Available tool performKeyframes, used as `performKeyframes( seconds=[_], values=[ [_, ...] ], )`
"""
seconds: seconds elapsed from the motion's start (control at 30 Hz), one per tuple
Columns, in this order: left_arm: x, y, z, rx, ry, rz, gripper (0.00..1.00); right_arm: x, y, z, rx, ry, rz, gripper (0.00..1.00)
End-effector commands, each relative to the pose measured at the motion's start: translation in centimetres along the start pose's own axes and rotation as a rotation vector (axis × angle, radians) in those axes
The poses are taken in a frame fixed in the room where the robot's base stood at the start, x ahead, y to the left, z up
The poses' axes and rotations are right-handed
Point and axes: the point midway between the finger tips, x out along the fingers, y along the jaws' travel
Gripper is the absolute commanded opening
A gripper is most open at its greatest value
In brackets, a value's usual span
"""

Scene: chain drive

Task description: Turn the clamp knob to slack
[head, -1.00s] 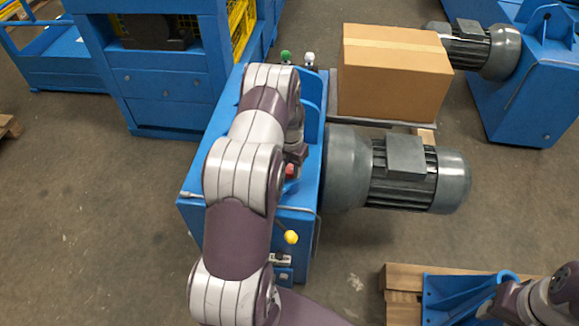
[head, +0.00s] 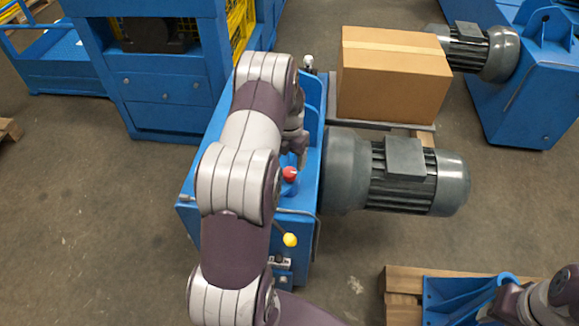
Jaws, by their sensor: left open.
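A red knob (head: 289,174) stands on the blue machine (head: 299,201) just to the right of my left arm. A lever with a yellow ball (head: 290,240) sticks out nearer the front. A pale knob (head: 308,61) stands at the machine's far end. I cannot tell which of these is the clamp knob. My left gripper (head: 301,160) is open just beyond the red knob, its fingers pointing down. My left arm hides much of the machine top and part of the gripper. I cannot tell whether the fingers touch anything.
A grey motor (head: 405,176) juts out from the machine's right side. A cardboard box (head: 394,75) stands behind it. A pallet (head: 402,285) with a blue bracket (head: 455,287) lies at the lower right, beside my right arm.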

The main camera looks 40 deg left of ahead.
Motion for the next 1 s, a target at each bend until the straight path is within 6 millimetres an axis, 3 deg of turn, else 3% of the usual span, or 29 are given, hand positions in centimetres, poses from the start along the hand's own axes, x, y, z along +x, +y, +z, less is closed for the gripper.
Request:
performKeyframes(
  seconds=[0.2,0.33,0.9,1.0],
  values=[
    [-5.4,0.0,0.1,0.0,-0.004,0.002,0.71,0.2,0.0,0.0,0.0,0.0,0.0,0.43],
    [-7.1,0.0,0.1,0.0,-0.003,0.001,0.71,0.2,0.0,0.0,0.0,0.0,0.0,0.43],
    [-7.5,0.0,0.1,0.002,-0.001,0.001,0.71,0.2,0.0,0.0,0.0,0.0,0.0,0.43],
    [-7.5,0.0,0.1,0.087,-0.003,0.002,0.71,0.2,0.0,0.0,0.0,0.0,0.0,0.43]
  ],
)
